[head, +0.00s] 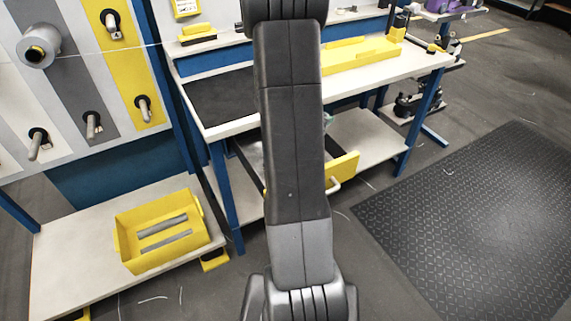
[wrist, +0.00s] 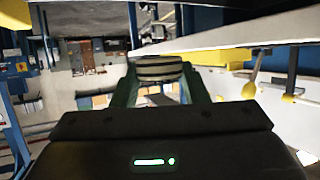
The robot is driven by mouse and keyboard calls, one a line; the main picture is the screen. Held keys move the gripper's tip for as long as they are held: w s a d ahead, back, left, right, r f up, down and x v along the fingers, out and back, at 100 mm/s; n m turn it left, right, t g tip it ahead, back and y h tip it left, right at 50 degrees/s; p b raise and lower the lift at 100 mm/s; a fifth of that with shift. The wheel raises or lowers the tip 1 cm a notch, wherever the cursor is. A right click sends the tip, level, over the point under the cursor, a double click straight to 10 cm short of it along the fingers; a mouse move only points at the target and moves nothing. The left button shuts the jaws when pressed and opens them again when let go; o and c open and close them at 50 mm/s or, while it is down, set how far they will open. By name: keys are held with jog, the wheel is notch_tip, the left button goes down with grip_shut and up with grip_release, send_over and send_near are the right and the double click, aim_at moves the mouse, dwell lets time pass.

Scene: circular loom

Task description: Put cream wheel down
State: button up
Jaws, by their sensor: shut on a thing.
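In the wrist view my gripper (wrist: 160,84) has its two green fingers closed on either side of a round wheel (wrist: 160,68) with pale and dark bands, seen edge-on. I take it to be the cream wheel. A pale slab edge (wrist: 235,29) runs close beyond the wheel; whether they touch I cannot tell. In the head view my arm rises through the middle of the picture, and neither my gripper nor the wheel can be seen there.
In the head view a white-topped workbench (head: 229,130) with a dark mat (head: 222,97) and a yellow tray (head: 350,61) stands behind my arm. A yellow bin (head: 131,224) sits on a low shelf. A peg panel (head: 75,80) stands left. Floor at right holds a black mat (head: 465,215).

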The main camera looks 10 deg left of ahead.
jog(key=shift+a+f, duration=0.15)
jog(key=shift+a, duration=0.2)
jog(key=shift+a+f+b, duration=0.1)
jog(key=shift+f+b, duration=0.2)
jog(key=shift+b, duration=0.05)
notch_tip(320, 180, down, 9)
jog(key=shift+f+b, duration=0.1)
jog(key=shift+b, duration=1)
jog(key=shift+f+b, duration=0.4)
jog(key=shift+f, duration=0.15)
jog(key=o, duration=1.1)
jog(key=shift+r+p, duration=0.4)
jog(key=shift+r, duration=0.05)
jog(key=v, duration=0.7)
jog(key=shift+s+a+r, duration=0.15)
jog(key=shift+a+r, duration=0.05)
jog(key=shift+r, duration=0.1)
